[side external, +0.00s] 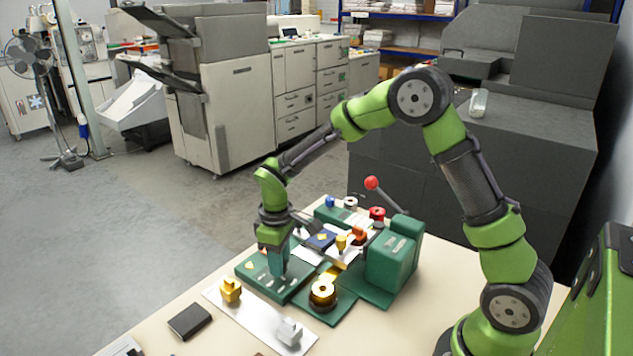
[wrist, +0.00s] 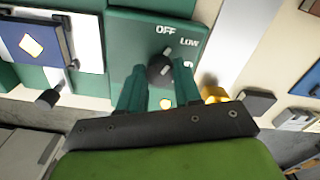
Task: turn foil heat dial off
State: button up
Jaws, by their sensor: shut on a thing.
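The foil heat dial (wrist: 158,72) is a dark round knob with a pale pointer mark at its upper edge, seen in the wrist view. It sits on a green control panel (wrist: 125,25) with the words OFF and LOW printed near it and another label partly hidden. The pointer seems to lie on the side towards OFF and LOW; its exact setting is unclear. My gripper (wrist: 159,75) has its two teal fingers on either side of the dial, shut on it. In the side view, my gripper (side external: 278,272) points down onto the green panel (side external: 250,270), hiding the dial.
The green press (side external: 390,260) stands behind right, with a red-ball lever (side external: 371,183). A gold foil roll (side external: 322,295) is close to the right of my gripper.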

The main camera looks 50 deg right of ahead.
jog(key=n, duration=0.4)
jog(key=shift+r+n, duration=0.1)
jog(key=shift+n, duration=0.2)
dwell(0.4)
jog(key=o, duration=1)
jog(key=shift+o, duration=0.2)
notch_tip(320, 180, up, 17)
